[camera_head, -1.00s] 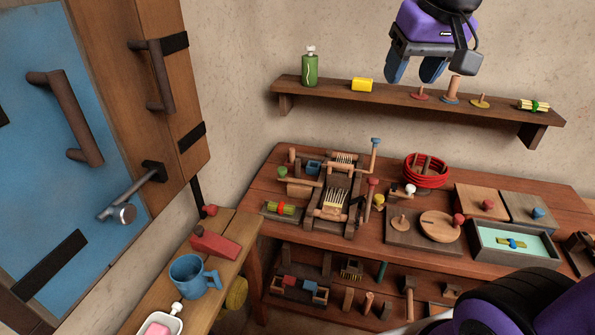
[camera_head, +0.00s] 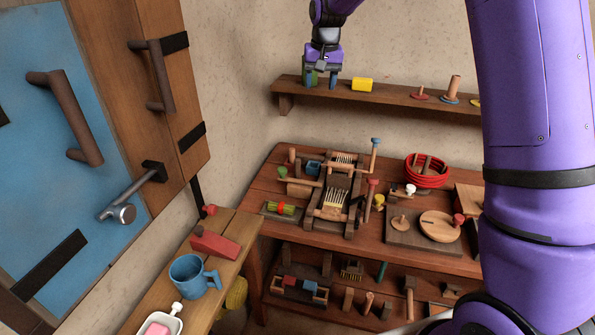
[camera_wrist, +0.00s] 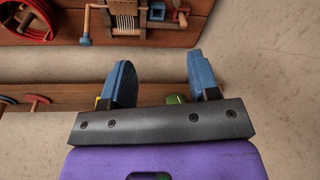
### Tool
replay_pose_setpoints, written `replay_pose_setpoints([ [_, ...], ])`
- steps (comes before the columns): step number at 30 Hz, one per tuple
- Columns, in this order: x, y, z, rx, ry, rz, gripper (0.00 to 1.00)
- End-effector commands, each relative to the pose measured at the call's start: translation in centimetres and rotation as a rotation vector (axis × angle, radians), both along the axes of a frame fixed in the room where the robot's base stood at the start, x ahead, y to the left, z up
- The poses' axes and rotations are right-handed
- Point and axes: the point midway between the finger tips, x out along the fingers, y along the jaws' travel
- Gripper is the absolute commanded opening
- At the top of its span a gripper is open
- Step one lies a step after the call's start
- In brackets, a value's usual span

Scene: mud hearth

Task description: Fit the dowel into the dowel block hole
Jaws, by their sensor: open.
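My gripper (camera_head: 322,79) is open at the left end of the wall shelf, in front of the green bottle (camera_head: 309,66). Its two blue fingers (camera_wrist: 160,75) are apart with nothing held. In the wrist view, part of the green bottle (camera_wrist: 177,99) shows between them, behind the gripper's bar. I cannot tell for sure which piece is the dowel or the dowel block. Several upright wooden pegs (camera_head: 367,302) stand on the bench's lower shelf. A wooden cylinder (camera_head: 453,88) stands on a blue disc on the wall shelf. No hole can be made out.
A yellow block (camera_head: 362,84) is right of my gripper on the wall shelf (camera_head: 400,94). The workbench (camera_head: 260,190) below is crowded with a wooden mechanism (camera_head: 333,215) and a red coil (camera_head: 427,172). A blue mug (camera_head: 187,275) stands on the side table. My arm hides the bench's right end.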

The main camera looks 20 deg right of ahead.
Motion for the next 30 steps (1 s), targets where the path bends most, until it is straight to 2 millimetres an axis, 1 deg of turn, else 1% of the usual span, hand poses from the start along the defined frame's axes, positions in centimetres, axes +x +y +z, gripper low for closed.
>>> replay_pose_setpoints([
  [1,1.5,0.3,-1.8,-0.001,0.016,-0.006,0.56],
  [3,3.3,0.6,-4.0,0.000,0.033,-0.018,0.56],
  [5,4.8,0.9,-5.9,0.000,0.046,-0.026,0.56],
  [6,5.8,1.1,-7.3,-0.001,0.055,-0.032,0.56],
  [8,7.1,1.4,-9.3,-0.001,0.067,-0.041,0.56],
  [9,7.9,1.6,-10.8,-0.002,0.077,-0.047,0.56],
  [11,9.1,1.9,-13.0,-0.003,0.090,-0.055,0.56],
  [12,9.8,2.1,-14.5,-0.004,0.098,-0.060,0.56],
  [14,10.8,2.4,-16.8,-0.006,0.112,-0.070,0.56],
  [15,11.4,2.6,-18.3,-0.006,0.120,-0.074,0.56],
  [18,12.5,3.0,-21.4,-0.008,0.135,-0.086,0.56],
  [21,13.1,3.2,-23.7,-0.009,0.146,-0.094,0.56],
  [24,13.5,3.4,-25.1,-0.011,0.153,-0.099,0.56],
  [30,13.6,3.4,-26.6,-0.011,0.156,-0.101,0.56],
])
